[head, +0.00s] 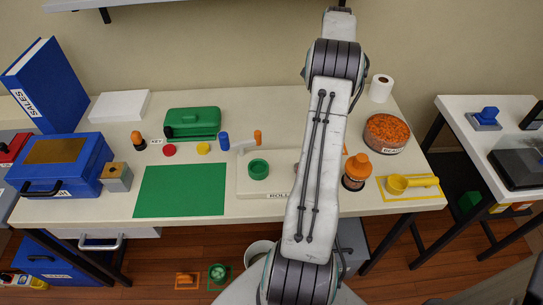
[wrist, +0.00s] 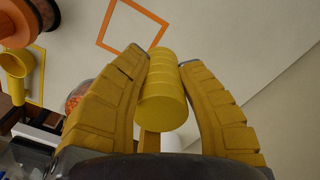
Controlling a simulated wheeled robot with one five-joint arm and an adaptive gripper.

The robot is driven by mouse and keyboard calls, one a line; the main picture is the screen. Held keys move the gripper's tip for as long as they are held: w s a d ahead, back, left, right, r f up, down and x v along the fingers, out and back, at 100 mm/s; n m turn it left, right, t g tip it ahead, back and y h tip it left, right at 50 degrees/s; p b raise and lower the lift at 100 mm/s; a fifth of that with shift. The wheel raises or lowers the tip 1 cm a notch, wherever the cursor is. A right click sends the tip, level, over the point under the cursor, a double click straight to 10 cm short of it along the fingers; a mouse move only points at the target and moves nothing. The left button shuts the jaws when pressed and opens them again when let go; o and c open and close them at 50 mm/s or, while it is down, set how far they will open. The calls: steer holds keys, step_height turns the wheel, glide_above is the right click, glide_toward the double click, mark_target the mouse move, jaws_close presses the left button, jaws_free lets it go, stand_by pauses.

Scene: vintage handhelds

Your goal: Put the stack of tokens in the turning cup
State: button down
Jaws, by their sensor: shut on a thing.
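My gripper (wrist: 172,75) is shut on the stack of tokens (wrist: 165,95), a yellow cylinder held between the two yellow fingers in the wrist view. In the head view my arm hides the gripper and the stack. A green round cup (head: 259,170), which looks like the turning cup, sits on a pale board (head: 247,187) left of my arm, with an orange-tipped handle (head: 258,137) behind it. The cup is not seen in the wrist view. An orange square outline (wrist: 130,25) on the table shows beyond the held stack.
A green mat (head: 181,190) lies left of the board.

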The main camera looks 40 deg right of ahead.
steer(key=a+r+n+b, duration=0.1)
steer(key=a+r+b, duration=0.4)
steer(key=a+r, duration=0.4)
steer(key=shift+m, duration=0.4)
steer(key=s+a+f, duration=0.2)
steer(key=s+a, duration=0.1)
steer(key=s+a+f+b, duration=0.1)
steer(key=s+a+f, duration=0.1)
steer(key=s+a, duration=0.1)
steer(key=s+a+f, duration=0.2)
steer(key=s+a, duration=0.1)
steer(key=a, duration=0.2)
steer(key=shift+s+a, duration=0.25)
steer(key=shift+s, duration=0.05)
steer(key=b, duration=0.1)
glide_above(258, 171)
step_height(258, 171, down, 7)
steer(key=shift+s+r, duration=0.1)
steer(key=shift+r, duration=0.05)
steer(key=shift+f+b, duration=0.55)
steer(key=shift+f, duration=1.5)
steer(key=shift+f, duration=0.15)
